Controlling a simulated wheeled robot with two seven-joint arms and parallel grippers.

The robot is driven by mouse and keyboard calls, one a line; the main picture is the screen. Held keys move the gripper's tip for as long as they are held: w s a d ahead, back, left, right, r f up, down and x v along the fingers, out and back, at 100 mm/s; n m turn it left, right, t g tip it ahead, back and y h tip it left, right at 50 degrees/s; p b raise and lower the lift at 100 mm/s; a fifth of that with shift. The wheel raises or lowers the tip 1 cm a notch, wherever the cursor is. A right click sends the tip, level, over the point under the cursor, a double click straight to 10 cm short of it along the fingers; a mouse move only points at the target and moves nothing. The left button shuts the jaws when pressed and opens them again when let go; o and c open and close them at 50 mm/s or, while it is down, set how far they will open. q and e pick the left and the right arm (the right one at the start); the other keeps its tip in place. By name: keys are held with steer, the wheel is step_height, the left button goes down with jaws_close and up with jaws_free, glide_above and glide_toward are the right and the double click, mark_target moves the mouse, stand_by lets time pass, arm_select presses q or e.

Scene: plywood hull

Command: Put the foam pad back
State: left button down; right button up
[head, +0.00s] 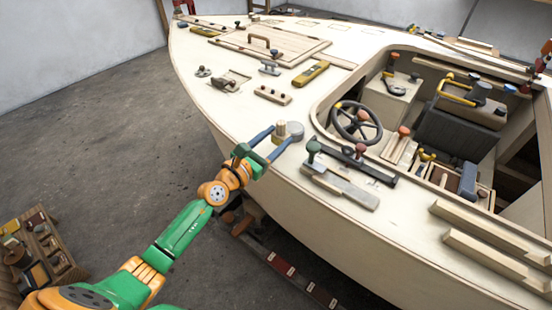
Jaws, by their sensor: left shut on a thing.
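My left gripper (282,135) reaches over the near left edge of the pale plywood deck (235,108). Its two blue fingers are shut on a small, stubby tan piece (281,130), which stands between the fingertips. A round grey disc (295,129) shows right beside the tan piece; whether the two are joined I cannot tell. Neither can be named for sure as the foam pad at this size. The fingers hide part of the deck below. My right gripper is not in view.
A wooden strip with pegs (272,95) and a yellow level (311,74) lie farther up the deck. To the right are a dark bar (352,163), a grey flat tool (345,187) and the cockpit with a steering wheel (357,122). A crate (45,250) stands lower left.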

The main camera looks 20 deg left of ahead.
arm_select(q)
step_height(320, 180, down, 4)
steer(key=shift+r+b, duration=0.25)
steer(key=shift+b, duration=0.75)
steer(key=shift+r+p, duration=0.25)
steer(key=shift+p, duration=0.05)
steer(key=shift+f, duration=0.25)
steer(key=shift+c, duration=1.1)
jaws_free()
steer(key=shift+r, duration=0.1)
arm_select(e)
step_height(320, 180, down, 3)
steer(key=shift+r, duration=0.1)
arm_select(q)
steer(key=shift+r, duration=0.1)
